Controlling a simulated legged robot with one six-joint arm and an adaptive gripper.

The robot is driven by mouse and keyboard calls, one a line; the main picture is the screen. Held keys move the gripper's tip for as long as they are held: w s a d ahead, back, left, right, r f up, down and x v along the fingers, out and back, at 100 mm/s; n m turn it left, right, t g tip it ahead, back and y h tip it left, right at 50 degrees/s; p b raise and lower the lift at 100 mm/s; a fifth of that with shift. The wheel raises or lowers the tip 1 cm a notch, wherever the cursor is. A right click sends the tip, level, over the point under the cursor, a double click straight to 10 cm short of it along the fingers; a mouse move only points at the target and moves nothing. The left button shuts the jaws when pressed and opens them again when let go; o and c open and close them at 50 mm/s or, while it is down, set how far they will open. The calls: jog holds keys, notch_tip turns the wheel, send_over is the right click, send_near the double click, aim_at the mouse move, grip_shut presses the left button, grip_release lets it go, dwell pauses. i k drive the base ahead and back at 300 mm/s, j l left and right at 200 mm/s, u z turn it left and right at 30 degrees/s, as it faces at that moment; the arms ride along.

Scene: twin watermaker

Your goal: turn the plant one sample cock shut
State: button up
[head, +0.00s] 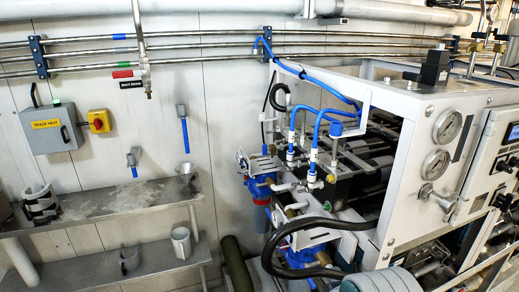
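The watermaker plant (408,118) is a white-framed unit on the right with gauges on its front. White fittings with blue tubes stand on its left side, one at the left (291,140) and one nearer the middle (313,158). Small yellowish fittings sit just below them. I cannot tell which of these is the plant one sample cock, nor whether it is open or shut; no plant label is readable. My gripper is not in view.
A black hose (312,224) loops across the plant's lower front. A shelf (105,200) with a funnel (186,171) runs along the left wall. A grey box (52,127) and yellow-red switch (99,121) are above it. A thin pipe (140,40) hangs down the wall.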

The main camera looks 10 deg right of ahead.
aim_at(265, 148)
jog(key=i+j, duration=0.15)
jog(key=j, duration=0.25)
jog(key=i+j+z, duration=0.15)
jog(key=j, duration=0.25)
jog(key=i+j, duration=0.1)
jog(key=j, duration=0.3)
jog(key=i+j+z, duration=0.15)
jog(key=j, duration=0.25)
